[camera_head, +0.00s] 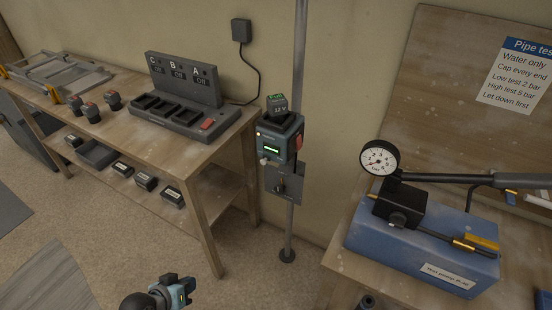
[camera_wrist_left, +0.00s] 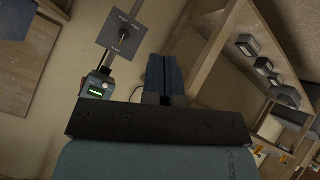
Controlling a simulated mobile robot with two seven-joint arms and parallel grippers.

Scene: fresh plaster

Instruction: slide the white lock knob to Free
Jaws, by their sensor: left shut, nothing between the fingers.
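The instrument (camera_head: 279,140), a blue-grey box with a green-lit window and a red part, is mounted on the grey pole (camera_head: 298,60). The small white lock knob (camera_head: 264,161) is at its lower left side; I cannot read its setting. The instrument also shows upside down in the left wrist view (camera_wrist_left: 97,87), with the knob too small to make out surely. My left gripper (camera_head: 178,292) is low at the bottom edge, well apart from the instrument. In the left wrist view its fingers (camera_wrist_left: 165,78) are shut and empty. My right gripper is not in view.
A grey plate (camera_head: 284,185) with a dark knob hangs below the instrument. A workbench (camera_head: 190,150) with a charger (camera_head: 180,118) stands left. A blue pump box (camera_head: 420,250) with a gauge (camera_head: 380,158) is right. Floor between the benches is mostly free.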

